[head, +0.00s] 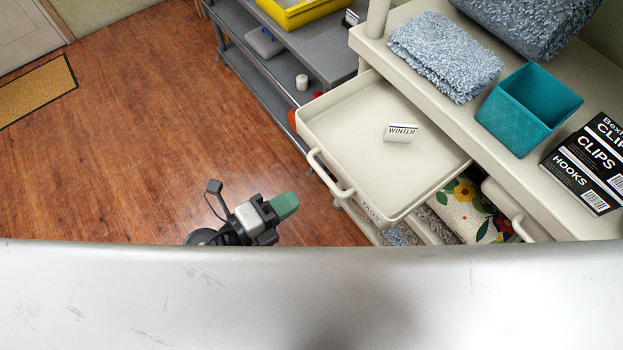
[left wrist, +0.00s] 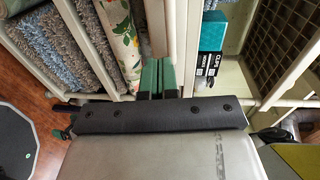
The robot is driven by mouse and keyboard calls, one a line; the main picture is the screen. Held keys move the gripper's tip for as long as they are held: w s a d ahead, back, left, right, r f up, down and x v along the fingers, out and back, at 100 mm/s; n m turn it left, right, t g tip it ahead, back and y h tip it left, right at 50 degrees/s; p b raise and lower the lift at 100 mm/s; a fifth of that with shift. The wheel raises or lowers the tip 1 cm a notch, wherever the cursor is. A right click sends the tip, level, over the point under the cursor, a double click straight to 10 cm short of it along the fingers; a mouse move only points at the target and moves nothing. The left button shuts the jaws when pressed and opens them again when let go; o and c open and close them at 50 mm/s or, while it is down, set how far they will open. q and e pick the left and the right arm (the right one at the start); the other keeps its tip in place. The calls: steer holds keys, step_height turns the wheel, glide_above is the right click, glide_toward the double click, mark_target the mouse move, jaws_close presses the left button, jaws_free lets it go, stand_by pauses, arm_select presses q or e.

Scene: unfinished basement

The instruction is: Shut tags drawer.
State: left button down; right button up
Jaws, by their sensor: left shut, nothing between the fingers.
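The tags drawer (head: 350,115) is a cream tray pulled well out of the cream shelf unit in the head view. A bar handle (head: 328,174) runs along its front, and a partly readable label sits near the front corner. A small white tag marked WINTER (head: 400,132) lies inside. My left gripper (head: 287,205) is in front of the drawer, apart from the handle in the picture. Its green fingers are together and empty; they also show in the left wrist view (left wrist: 158,76). The drawer is hard to make out in that view. My right gripper is not seen.
The unit's top holds a blue-grey towel (head: 445,55), a teal bin (head: 527,108) and black clips and hooks boxes (head: 590,165). Floral fabric (head: 465,210) lies below the drawer. A grey rack (head: 300,50) stands behind. Wooden floor on the left is clear up to a doormat (head: 38,90).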

arm_select(q)
steer(key=x, duration=0.2)
steer(key=r+p+x, duration=0.1)
steer(key=x, duration=0.2)
steer(key=shift+w+d, duration=0.25)
steer(key=shift+d, duration=0.1)
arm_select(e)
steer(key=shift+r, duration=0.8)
arm_select(q)
steer(key=shift+r, duration=0.1)
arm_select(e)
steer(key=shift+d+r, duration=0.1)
